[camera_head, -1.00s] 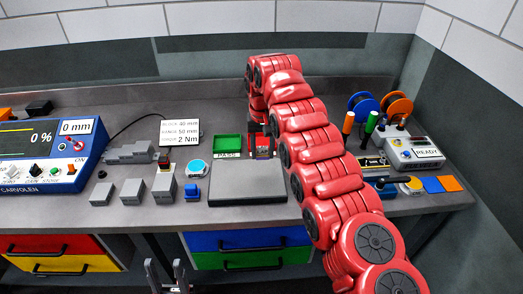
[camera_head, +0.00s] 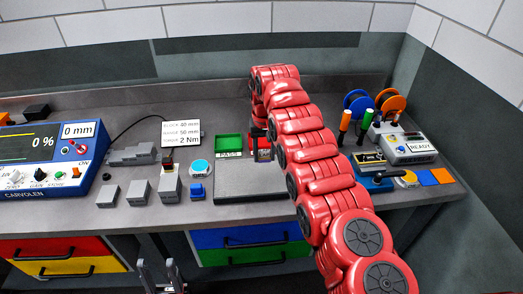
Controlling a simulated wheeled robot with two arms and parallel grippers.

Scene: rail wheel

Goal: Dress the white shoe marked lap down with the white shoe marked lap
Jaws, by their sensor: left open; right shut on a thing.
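My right gripper (camera_head: 260,135) is at the end of the red arm, over the back right part of a dark grey slab (camera_head: 245,182). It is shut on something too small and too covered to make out. My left gripper (camera_head: 161,276) is open and empty at the bottom edge, in front of the bench. I cannot make out either white shoe marked lap.
Several grey blocks (camera_head: 138,192), a round blue-topped thing (camera_head: 200,167) and a green PASS tray (camera_head: 229,142) are left of and behind the slab. A blue readout box (camera_head: 45,160) stands far left. A READY box (camera_head: 408,149) and upright handles are at right.

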